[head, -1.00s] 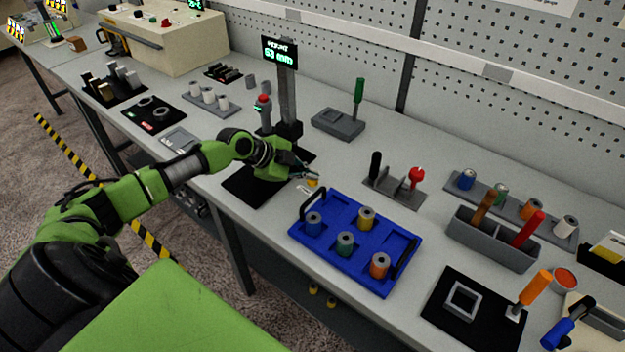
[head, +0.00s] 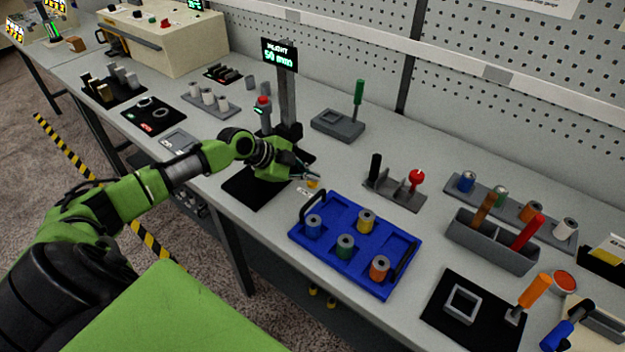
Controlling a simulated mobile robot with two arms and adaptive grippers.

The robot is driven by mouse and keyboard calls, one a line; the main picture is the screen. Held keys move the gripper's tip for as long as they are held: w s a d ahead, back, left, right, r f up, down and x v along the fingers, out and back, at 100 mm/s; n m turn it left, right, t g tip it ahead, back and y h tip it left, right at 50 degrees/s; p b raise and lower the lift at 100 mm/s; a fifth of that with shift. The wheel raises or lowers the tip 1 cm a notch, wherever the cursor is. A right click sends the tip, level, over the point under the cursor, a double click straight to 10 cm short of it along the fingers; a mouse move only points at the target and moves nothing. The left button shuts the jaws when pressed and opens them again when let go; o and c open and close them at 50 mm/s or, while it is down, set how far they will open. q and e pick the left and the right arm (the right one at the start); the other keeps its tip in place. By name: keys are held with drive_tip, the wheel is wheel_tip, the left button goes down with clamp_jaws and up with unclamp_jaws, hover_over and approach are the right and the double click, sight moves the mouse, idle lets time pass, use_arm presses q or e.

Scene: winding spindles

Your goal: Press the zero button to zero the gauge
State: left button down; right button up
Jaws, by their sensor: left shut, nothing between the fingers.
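The height gauge is a dark upright column (head: 288,110) with a display (head: 280,55) on top that reads HEIGHT and about 50 mm in green. A small yellow button (head: 313,184) sits at the gauge's right front, beside a small white label (head: 303,191); I take it as the zero button. My left gripper (head: 317,177) is shut and empty, with its fingertips just over or at the yellow button. I cannot tell whether they touch it. My left wrist hides part of the gauge base. My right gripper is not in view.
A blue tray (head: 295,232) with several spools stands just right of the gripper. A grey post with a red top (head: 264,104) stands behind my wrist. A grey rack (head: 395,192) with black and red handles is to the right. The perforated wall closes the back.

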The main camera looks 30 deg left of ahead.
sight(310, 182)
use_arm(q)
drive_tip(key=shift+w+r, duration=0.1)
drive_tip(key=shift+r, duration=0.1)
drive_tip(key=shift+a+r+p, duration=0.15)
drive_tip(key=shift+r+p, duration=1.5)
drive_tip(key=shift+r, duration=0.95)
